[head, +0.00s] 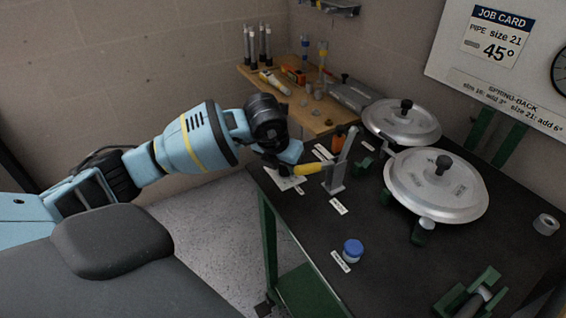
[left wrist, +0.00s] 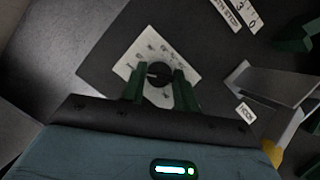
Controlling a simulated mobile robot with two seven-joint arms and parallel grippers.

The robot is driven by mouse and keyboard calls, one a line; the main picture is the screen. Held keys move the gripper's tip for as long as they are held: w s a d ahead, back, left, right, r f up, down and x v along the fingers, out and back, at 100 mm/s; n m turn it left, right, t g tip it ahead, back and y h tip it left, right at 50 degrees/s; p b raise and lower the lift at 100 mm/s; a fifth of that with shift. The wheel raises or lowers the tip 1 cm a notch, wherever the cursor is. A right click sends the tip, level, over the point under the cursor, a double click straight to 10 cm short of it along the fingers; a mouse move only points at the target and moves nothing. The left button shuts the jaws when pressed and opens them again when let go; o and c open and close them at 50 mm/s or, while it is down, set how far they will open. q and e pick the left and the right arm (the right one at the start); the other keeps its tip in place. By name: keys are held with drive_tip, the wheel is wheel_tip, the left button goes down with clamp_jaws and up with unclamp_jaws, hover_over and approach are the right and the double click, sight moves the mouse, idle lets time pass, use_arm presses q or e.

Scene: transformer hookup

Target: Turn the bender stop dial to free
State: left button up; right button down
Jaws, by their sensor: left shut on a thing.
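The bender stop dial (left wrist: 158,74) is a round black knob on a white marked plate (left wrist: 182,62) in the left wrist view. My left gripper (left wrist: 158,85) has its two green fingers on either side of the knob and is shut on it. The plate's printed marks are too small to read. In the head view the plate (head: 287,183) lies at the left corner of the dark bench, and my left gripper (head: 284,168) is over it and hides the knob. My right gripper is not in view.
A yellow-handled lever (head: 308,169) on a grey upright (head: 342,165) stands right beside the dial. A blue-capped jar (head: 353,250) stands near the front edge. A wooden shelf (head: 310,122) with small parts lies behind.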

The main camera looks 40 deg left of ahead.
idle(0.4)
use_arm(q)
drive_tip(key=o, duration=1)
drive_tip(key=shift+c, duration=0.2)
drive_tip(key=v, duration=0.8)
drive_tip(key=shift+f, duration=0.1)
